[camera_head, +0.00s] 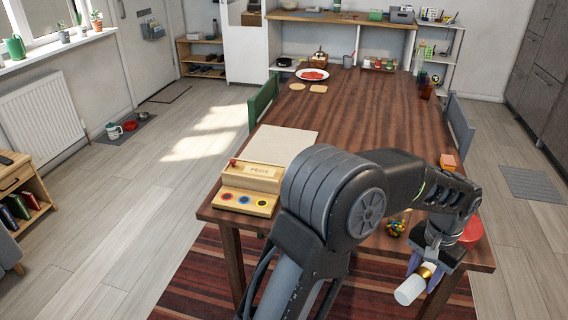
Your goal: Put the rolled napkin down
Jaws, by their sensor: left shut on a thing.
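The rolled napkin (409,290) is white with a gold ring around it. My left gripper (427,270) is shut on it near the ring. The gripper and napkin show at the lower right, in front of the wooden table's (375,110) near right end. The napkin is tilted, its white end pointing down and left. I cannot tell its exact height relative to the tabletop. My left arm hides part of the table's near side. My right gripper is not in view.
A wooden button box (252,186) and a beige mat (285,146) are at the table's near left. A colourful small item (396,228), a red round thing (472,233) and an orange block (448,161) are at the near right. The table's middle is clear.

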